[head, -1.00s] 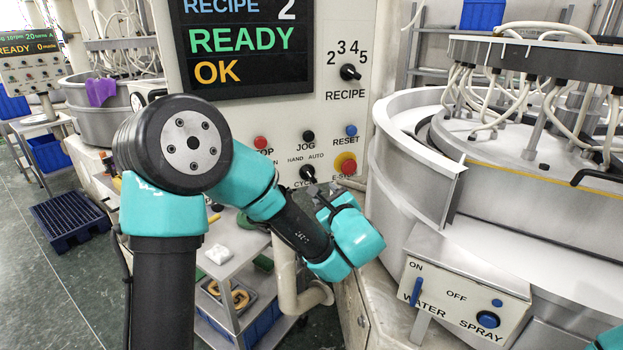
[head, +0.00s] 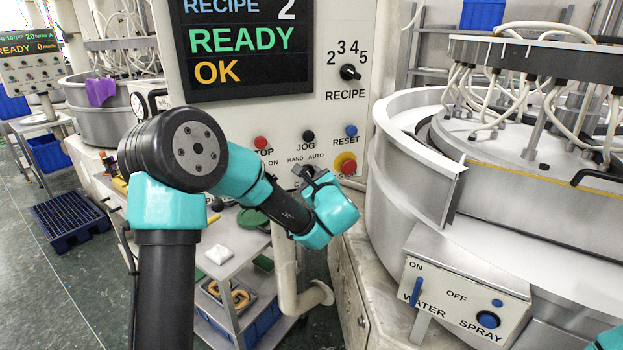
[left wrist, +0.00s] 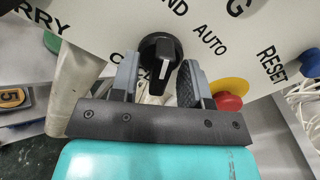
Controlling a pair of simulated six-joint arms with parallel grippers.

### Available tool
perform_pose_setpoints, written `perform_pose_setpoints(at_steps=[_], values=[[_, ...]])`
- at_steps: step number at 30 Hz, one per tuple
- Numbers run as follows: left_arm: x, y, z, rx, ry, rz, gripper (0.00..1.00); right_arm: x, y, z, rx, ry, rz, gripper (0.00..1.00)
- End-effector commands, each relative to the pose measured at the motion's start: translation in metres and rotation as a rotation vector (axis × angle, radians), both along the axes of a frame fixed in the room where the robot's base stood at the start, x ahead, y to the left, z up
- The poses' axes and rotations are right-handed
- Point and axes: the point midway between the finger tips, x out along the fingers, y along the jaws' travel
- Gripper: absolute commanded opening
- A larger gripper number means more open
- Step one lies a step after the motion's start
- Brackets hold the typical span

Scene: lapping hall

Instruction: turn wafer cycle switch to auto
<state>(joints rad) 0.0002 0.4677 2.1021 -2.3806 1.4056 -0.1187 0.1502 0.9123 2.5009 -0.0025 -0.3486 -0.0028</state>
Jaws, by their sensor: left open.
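The cycle switch is a black knob (left wrist: 158,60) with a white pointer line, on the pale panel (left wrist: 255,35) below the HAND and AUTO labels. I cannot tell for sure which label it points to. My left gripper (left wrist: 157,76) is open, its two grey fingers on either side of the knob with a gap visible around it. In the head view the left gripper (head: 312,181) is at the panel below HAND and AUTO and mostly hides the knob. My right gripper is not in view.
The red emergency stop on its yellow collar (head: 347,165) is close to the right of the left gripper. The black JOG button (head: 308,136) and blue RESET button (head: 351,131) are above. The water spray box (head: 460,298) and lapping machine stand to the right.

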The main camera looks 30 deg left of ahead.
Motion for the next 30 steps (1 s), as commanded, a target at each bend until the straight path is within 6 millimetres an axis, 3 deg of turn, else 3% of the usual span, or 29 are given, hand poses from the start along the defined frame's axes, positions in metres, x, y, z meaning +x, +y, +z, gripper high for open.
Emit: perform_pose_setpoints(at_steps=[14,30], values=[[-0.0002,-0.0002,0.0002,0.0,0.0,0.0,0.0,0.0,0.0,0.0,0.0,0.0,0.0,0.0],[-0.0003,-0.0002,0.0002,0.06,0.063,0.0,0.0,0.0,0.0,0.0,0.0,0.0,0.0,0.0]])
